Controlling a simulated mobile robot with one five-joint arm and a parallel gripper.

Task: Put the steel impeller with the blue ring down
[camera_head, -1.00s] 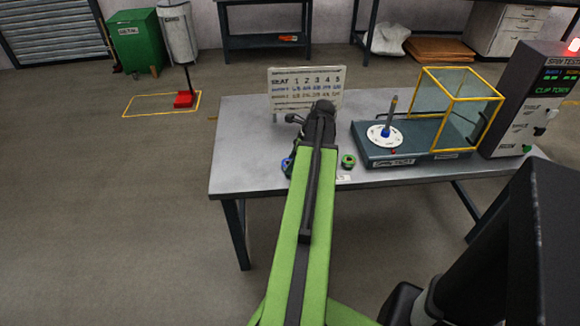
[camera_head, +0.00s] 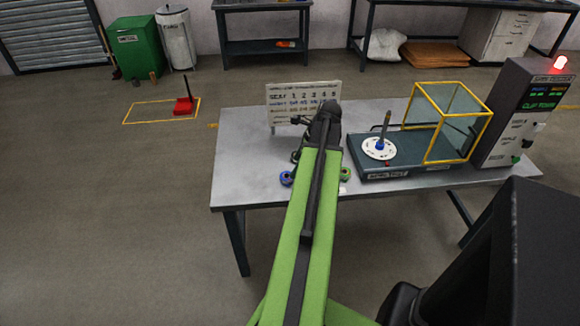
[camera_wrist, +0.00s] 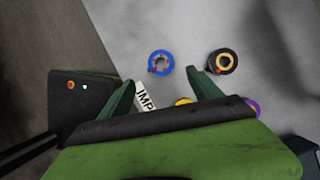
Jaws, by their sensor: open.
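The impeller with the blue ring (camera_wrist: 160,63) lies on the grey table top in the wrist view, a small red spot at its lower left edge. It is just beyond my gripper (camera_wrist: 160,77), centred between the two green fingertips. The fingers are spread apart with nothing between them. In the head view the blue-ringed impeller (camera_head: 286,178) sits near the table's front edge, just left of my green arm.
Yellow and purple parts show partly behind my gripper, by an IMP label (camera_wrist: 146,95). A green-ringed part (camera_head: 345,174) sits right of the arm. The spin tester (camera_head: 400,164) and sign (camera_head: 304,97) stand on the table.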

